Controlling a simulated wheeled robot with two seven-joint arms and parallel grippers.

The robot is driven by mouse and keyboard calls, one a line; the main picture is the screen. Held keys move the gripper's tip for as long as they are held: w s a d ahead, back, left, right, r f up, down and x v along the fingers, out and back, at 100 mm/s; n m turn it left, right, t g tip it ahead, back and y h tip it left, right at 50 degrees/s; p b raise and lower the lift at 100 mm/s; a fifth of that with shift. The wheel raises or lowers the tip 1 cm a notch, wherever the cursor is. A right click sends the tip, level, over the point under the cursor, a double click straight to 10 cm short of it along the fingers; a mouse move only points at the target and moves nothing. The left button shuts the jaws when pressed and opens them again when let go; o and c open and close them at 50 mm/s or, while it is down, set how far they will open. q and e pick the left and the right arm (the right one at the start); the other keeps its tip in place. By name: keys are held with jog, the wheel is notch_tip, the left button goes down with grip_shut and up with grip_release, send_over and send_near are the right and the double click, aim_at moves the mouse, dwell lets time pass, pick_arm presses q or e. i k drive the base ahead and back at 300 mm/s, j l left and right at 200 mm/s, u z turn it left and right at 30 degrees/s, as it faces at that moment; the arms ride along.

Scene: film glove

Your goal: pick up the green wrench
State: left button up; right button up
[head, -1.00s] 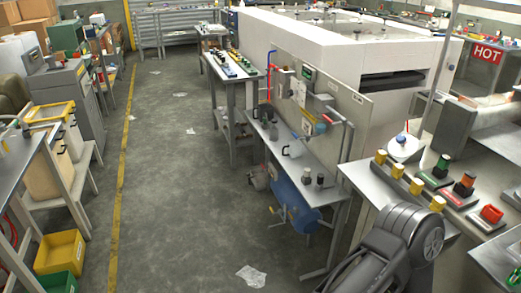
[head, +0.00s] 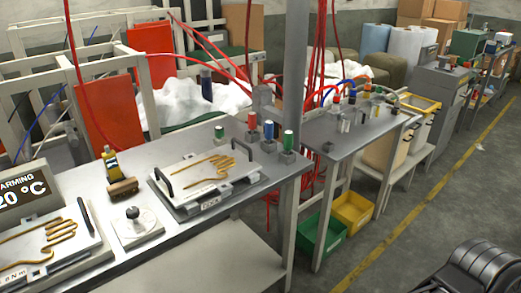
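I cannot make out a green wrench in the head view. Small green-topped items show on the near table: one upright green piece (head: 288,139) at its right end and a short green-capped piece (head: 219,132) behind the tray. Neither looks clearly like a wrench. A dark ribbed part of my own arm shows at the bottom right. No gripper fingers are visible, so neither gripper is in view.
The near metal table (head: 190,226) holds a tray with handles (head: 200,190), a brown brush (head: 123,188) and a round dial (head: 133,212). A post rises by its right end. Green bin (head: 322,238) and yellow bin (head: 353,212) stand on the floor. The aisle at right is clear.

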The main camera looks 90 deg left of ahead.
aim_at(288, 135)
jog(key=k+u, duration=0.1)
jog(key=u, duration=2.6)
jog(key=i+l+z, duration=0.25)
jog(key=i+l, duration=0.45)
